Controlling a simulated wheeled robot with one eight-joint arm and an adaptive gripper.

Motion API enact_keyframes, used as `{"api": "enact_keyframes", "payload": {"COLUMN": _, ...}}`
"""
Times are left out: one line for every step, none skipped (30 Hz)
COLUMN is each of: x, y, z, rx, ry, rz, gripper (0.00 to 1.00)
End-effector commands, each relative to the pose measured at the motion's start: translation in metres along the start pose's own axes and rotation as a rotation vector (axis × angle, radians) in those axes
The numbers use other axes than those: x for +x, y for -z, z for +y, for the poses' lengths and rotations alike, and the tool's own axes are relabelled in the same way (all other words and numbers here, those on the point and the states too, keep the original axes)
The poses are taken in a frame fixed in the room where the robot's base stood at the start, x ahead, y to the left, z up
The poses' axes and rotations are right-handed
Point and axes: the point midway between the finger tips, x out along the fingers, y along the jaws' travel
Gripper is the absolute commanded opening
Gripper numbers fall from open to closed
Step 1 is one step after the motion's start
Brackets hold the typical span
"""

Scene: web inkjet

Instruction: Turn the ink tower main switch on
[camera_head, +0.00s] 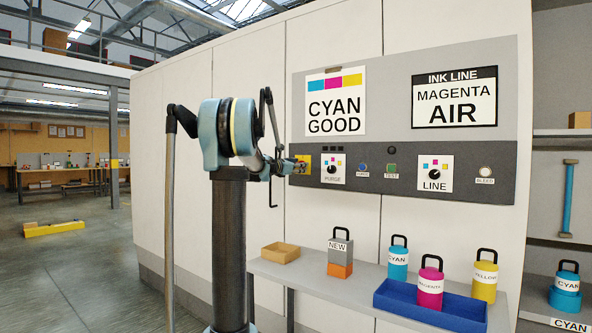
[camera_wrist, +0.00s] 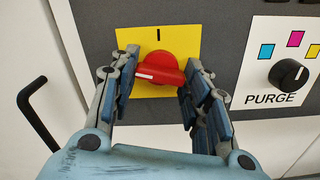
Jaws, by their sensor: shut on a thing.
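The main switch is a red rotary knob (camera_wrist: 162,68) on a yellow plate (camera_wrist: 187,42), with a black upright mark above it. Its handle lies roughly crosswise, and the white line on it is at the left end, not at the mark. My gripper (camera_wrist: 160,80) has a finger on each side of the knob and is shut on it. In the head view my gripper (camera_head: 290,167) reaches the left end of the grey panel and hides most of the yellow plate (camera_head: 307,159); the knob cannot be made out there.
The PURGE dial (camera_wrist: 289,74) sits right of the switch. The panel (camera_head: 390,150) also carries a LINE dial (camera_head: 434,174) and small buttons.

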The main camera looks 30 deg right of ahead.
Motion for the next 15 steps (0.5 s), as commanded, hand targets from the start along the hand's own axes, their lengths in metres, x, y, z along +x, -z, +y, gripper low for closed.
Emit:
{"api": "enact_keyframes", "payload": {"x": 0.0001, "y": -0.0001, "z": 0.0023, "rx": 0.042, "ry": -0.004, "rz": 0.001, "gripper": 0.19}}
{"api": "enact_keyframes", "payload": {"x": 0.0001, "y": 0.0000, "z": 0.0023, "rx": 0.071, "ry": -0.004, "rz": 0.001, "gripper": 0.19}}
{"api": "enact_keyframes", "payload": {"x": 0.0001, "y": -0.0001, "z": 0.0024, "rx": 0.109, "ry": -0.004, "rz": 0.001, "gripper": 0.19}}
{"api": "enact_keyframes", "payload": {"x": 0.0001, "y": -0.0001, "z": 0.0024, "rx": 0.137, "ry": -0.004, "rz": 0.001, "gripper": 0.19}}
{"api": "enact_keyframes", "payload": {"x": 0.0001, "y": -0.0001, "z": 0.0024, "rx": 0.166, "ry": -0.005, "rz": 0.001, "gripper": 0.19}}
{"api": "enact_keyframes", "payload": {"x": 0.0001, "y": -0.0001, "z": 0.0024, "rx": 0.204, "ry": -0.005, "rz": 0.001, "gripper": 0.19}}
{"api": "enact_keyframes", "payload": {"x": 0.0001, "y": -0.0001, "z": 0.0025, "rx": 0.233, "ry": -0.005, "rz": 0.001, "gripper": 0.19}}
{"api": "enact_keyframes", "payload": {"x": 0.0001, "y": -0.0001, "z": 0.0025, "rx": 0.262, "ry": -0.005, "rz": 0.001, "gripper": 0.19}}
{"api": "enact_keyframes", "payload": {"x": 0.0000, "y": -0.0001, "z": 0.0024, "rx": 0.299, "ry": -0.005, "rz": 0.001, "gripper": 0.19}}
{"api": "enact_keyframes", "payload": {"x": 0.0000, "y": -0.0001, "z": 0.0024, "rx": 0.328, "ry": -0.005, "rz": 0.001, "gripper": 0.19}}
{"api": "enact_keyframes", "payload": {"x": 0.0000, "y": -0.0001, "z": 0.0024, "rx": 0.357, "ry": -0.005, "rz": 0.001, "gripper": 0.19}}
{"api": "enact_keyframes", "payload": {"x": 0.0000, "y": -0.0001, "z": 0.0024, "rx": 0.394, "ry": -0.004, "rz": 0.001, "gripper": 0.19}}
{"api": "enact_keyframes", "payload": {"x": 0.0000, "y": -0.0001, "z": 0.0024, "rx": 0.423, "ry": -0.004, "rz": 0.002, "gripper": 0.19}}
{"api": "enact_keyframes", "payload": {"x": 0.0000, "y": -0.0001, "z": 0.0024, "rx": 0.452, "ry": -0.004, "rz": 0.002, "gripper": 0.19}}
{"api": "enact_keyframes", "payload": {"x": 0.0000, "y": -0.0001, "z": 0.0024, "rx": 0.489, "ry": -0.004, "rz": 0.002, "gripper": 0.19}}
